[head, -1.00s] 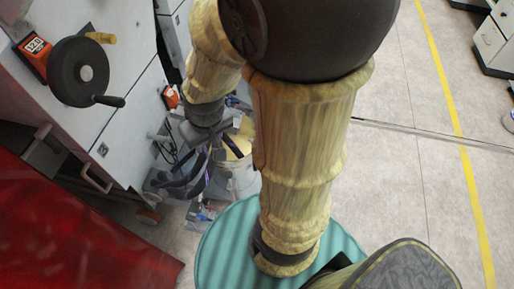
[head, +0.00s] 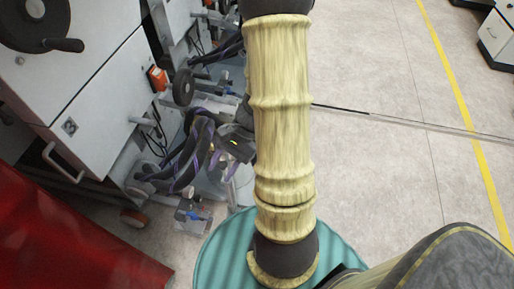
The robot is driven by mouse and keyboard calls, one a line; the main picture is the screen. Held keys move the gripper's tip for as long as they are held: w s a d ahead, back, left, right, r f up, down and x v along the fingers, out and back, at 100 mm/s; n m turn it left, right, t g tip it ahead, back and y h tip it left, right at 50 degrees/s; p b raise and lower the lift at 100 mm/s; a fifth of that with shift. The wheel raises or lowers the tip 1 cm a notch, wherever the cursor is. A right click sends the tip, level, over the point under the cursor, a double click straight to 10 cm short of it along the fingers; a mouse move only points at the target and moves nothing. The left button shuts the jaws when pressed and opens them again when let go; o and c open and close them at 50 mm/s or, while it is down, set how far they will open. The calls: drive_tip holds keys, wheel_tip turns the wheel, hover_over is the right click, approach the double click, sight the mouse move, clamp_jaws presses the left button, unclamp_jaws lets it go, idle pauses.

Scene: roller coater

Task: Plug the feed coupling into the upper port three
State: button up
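In the head view, dark hoses with purple stripes (head: 190,152) hang in a tangled bundle beside the machine, left of my arm. A dark grey part (head: 236,143) with small yellow marks shows at the left edge of my arm, touching or in front of the hoses. It may be my gripper, but its fingers cannot be made out. I cannot pick out the feed coupling or the upper port three. My own arm hides part of the area right of the hoses.
The machine's white cabinet (head: 88,118) with a handle and black handwheel stands at left. A red surface (head: 70,235) fills the lower left. Grey floor (head: 385,75) is open at right.

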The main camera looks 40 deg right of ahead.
drive_tip(key=w+d+f+m+t+y+b, duration=0.1)
drive_tip(key=w+d+f+m+t+b, duration=0.1)
drive_tip(key=d+f+m+t+b, duration=0.4)
drive_tip(key=w+d+f+m+t+y+b, duration=0.1)
drive_tip(key=w+d+f+m+t+b, duration=0.2)
drive_tip(key=f, duration=0.4)
drive_tip(key=w+d+f+m+t+y+b, duration=0.1)
drive_tip(key=w+d+f+m+t+b, duration=0.1)
drive_tip(key=f+m+b, duration=0.4)
drive_tip(key=s+d+f+m+t+h+b, duration=0.1)
drive_tip(key=d+f+m+t+h+b, duration=0.3)
drive_tip(key=d+f, duration=0.4)
drive_tip(key=s+d+f+m+t+h+b, duration=0.2)
drive_tip(key=d+f+m+h+b, duration=0.3)
drive_tip(key=d+f+h, duration=0.3)
drive_tip(key=shift+s+d+f+m+t, duration=0.35)
drive_tip(key=shift+d+f+t, duration=0.3)
drive_tip(key=shift+d+t, duration=0.4)
drive_tip(key=shift+w+d+b, duration=0.1)
drive_tip(key=shift+b, duration=0.2)
drive_tip(key=w+b, duration=0.4)
drive_tip(key=w, duration=0.8)
drive_tip(key=shift+d+b, duration=0.3)
drive_tip(key=shift+b, duration=0.1)
